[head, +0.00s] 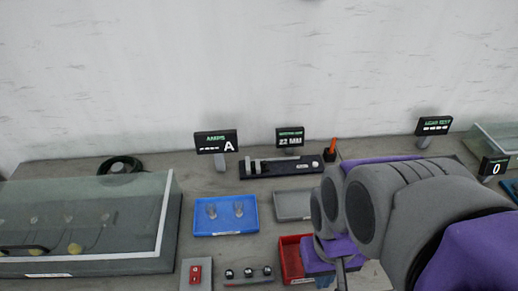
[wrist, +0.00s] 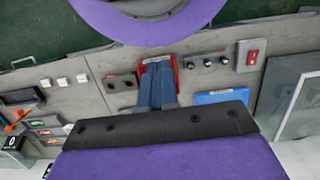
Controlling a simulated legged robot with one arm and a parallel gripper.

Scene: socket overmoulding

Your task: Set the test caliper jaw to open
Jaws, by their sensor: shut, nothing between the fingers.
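The test caliper is probably the black rail (head: 285,169) with upright grey jaws (head: 253,166) near the left end and a round pale knob on the right. It lies at the back of the bench in the head view, below a display reading 22 MM (head: 290,138). The jaw gap is too small to judge. My gripper, with blue fingers side by side in the wrist view (wrist: 157,72), is shut and empty. It is over the red tray (head: 292,262), nearer the front than the caliper and apart from it. My arm hides much of the right side.
A blue tray (head: 226,216) with clear pieces and a grey tray (head: 293,205) lie before the rail. A red switch (head: 195,274) and several black knobs (head: 248,272) are at the front. A glass-covered case (head: 85,220) fills the left. Signs (head: 216,142) stand at the back.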

